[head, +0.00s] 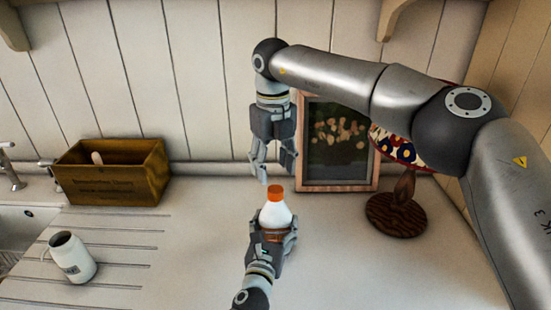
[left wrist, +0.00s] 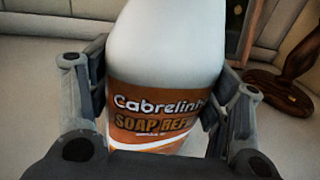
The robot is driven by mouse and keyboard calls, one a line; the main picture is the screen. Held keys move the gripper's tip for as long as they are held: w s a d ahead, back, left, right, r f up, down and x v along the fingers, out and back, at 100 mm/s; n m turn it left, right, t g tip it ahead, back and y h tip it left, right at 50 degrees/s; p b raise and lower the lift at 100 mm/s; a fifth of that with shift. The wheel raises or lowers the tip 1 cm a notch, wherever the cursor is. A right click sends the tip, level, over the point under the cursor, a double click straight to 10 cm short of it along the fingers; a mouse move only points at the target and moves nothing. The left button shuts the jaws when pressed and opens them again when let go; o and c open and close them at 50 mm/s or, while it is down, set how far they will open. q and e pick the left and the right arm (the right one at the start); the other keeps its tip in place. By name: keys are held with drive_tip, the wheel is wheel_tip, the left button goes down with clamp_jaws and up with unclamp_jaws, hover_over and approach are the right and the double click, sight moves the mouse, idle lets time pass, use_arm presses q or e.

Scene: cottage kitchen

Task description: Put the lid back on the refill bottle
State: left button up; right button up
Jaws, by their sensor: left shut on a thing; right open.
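The refill bottle (head: 275,213) is white with an orange-brown label reading soap refill in the left wrist view (left wrist: 165,75). It looks upright on the counter. An orange lid (head: 273,192) sits at the top of its neck in the head view; whether it is fully seated I cannot tell. My left gripper (head: 274,236) is shut around the bottle's lower body, with a finger on each side of the label. My right gripper (head: 273,172) is open and empty, pointing down just above the lid, with its fingertips apart from it. The bottle's top is out of the left wrist view.
A picture frame (head: 337,145) leans on the back wall, with a dark wooden stand (head: 396,215) to its right. Counter around the bottle is clear.

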sight(276, 189)
drive_tip(key=n, duration=0.5)
drive_tip(key=shift+r, duration=0.2)
drive_tip(key=n, duration=0.5)
drive_tip(key=shift+d+r+n, duration=0.1)
drive_tip(key=shift+n, duration=0.2)
drive_tip(key=n, duration=0.5)
drive_tip(key=shift+d+r, duration=0.1)
drive_tip(key=shift+r, duration=0.1)
drive_tip(key=n, duration=0.5)
drive_tip(key=shift+r, duration=0.15)
drive_tip(key=shift+f, duration=4)
